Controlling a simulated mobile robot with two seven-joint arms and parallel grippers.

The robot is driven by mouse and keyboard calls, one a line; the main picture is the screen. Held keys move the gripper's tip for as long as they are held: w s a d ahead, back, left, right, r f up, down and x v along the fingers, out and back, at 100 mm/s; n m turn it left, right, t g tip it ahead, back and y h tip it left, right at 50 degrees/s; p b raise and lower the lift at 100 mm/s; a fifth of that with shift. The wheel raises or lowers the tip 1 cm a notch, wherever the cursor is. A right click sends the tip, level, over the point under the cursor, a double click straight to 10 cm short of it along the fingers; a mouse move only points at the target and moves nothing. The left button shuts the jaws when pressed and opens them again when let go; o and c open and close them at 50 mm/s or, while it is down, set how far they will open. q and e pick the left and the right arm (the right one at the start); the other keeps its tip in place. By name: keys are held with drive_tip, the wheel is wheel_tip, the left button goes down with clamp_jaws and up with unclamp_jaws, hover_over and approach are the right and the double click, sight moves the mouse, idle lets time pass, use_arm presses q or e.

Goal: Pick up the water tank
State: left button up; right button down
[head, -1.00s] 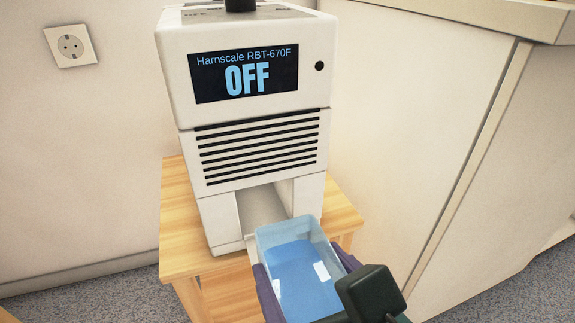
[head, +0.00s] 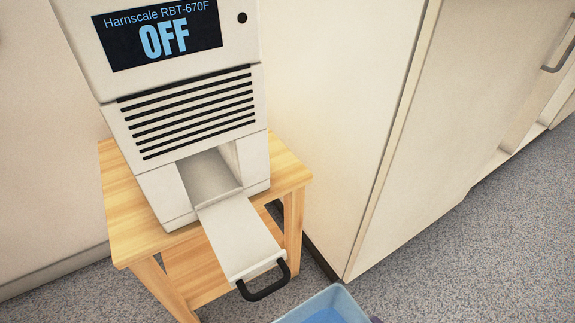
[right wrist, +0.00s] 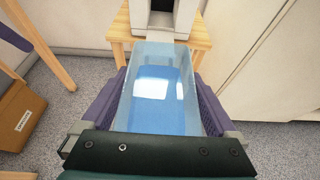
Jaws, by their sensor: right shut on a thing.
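The water tank (right wrist: 158,88) is a clear, open-topped box with blue water in it. In the right wrist view it sits between the two purple fingers of my right gripper (right wrist: 160,100), which is shut on it. The tank is held in the air in front of the machine. In the head view only a corner of the tank (head: 326,308) shows at the bottom edge, with a bit of a purple finger beside it. My left gripper is not in view.
The white machine (head: 190,120) reads OFF and stands on a small wooden table (head: 290,175). Its tray (head: 238,235) with a black handle (head: 265,288) sticks out in front, empty. Cream cabinets (head: 340,120) stand right. A cardboard box (right wrist: 18,115) is on the floor at left.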

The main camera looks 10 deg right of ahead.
drive_tip(key=s+d+b, duration=0.1)
drive_tip(key=s+d, duration=0.2)
drive_tip(key=s, duration=0.7)
drive_tip(key=s+d+b, duration=0.1)
drive_tip(key=s+d, duration=0.2)
drive_tip(key=s, duration=0.7)
drive_tip(key=shift+s+d, duration=0.15)
drive_tip(key=shift+d, duration=0.15)
